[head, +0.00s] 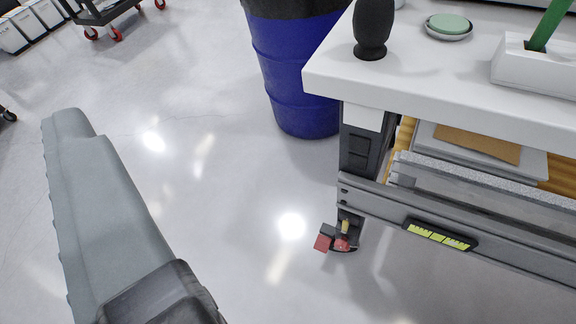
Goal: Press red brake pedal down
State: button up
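The red brake pedal (323,241) is small and sits low near the floor, at the foot of the workbench's near left leg. Another small red part and a yellowish part are beside it, on what looks like a dark caster. My gripper (105,205) shows as one long grey part at the lower left. It is well to the left of the pedal and apart from it. No second finger shows, so its opening is not visible. Nothing is seen held.
The white-topped workbench (425,85) fills the right side, with a grey lower rail (380,205) above the pedal. A blue barrel (298,75) stands behind its left leg. A dark cart (100,12) is at the top left. Glossy floor left of the pedal is clear.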

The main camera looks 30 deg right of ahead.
jog(key=w+f+m+g+h, duration=0.1)
jog(key=w+f+m+h, duration=0.3)
jog(key=w+f, duration=1.6)
jog(key=w+f+m+g+h, duration=0.15)
jog(key=w+f+m, duration=0.25)
jog(key=w+f, duration=0.6)
jog(key=m+g+h, duration=0.3)
jog(key=g+h, duration=0.6)
jog(key=h, duration=0.3)
send_near(323, 244)
jog(key=x, duration=0.7)
jog(key=shift+f, duration=0.6)
jog(key=shift+w+t+y, duration=0.1)
jog(key=shift+t+y, duration=0.15)
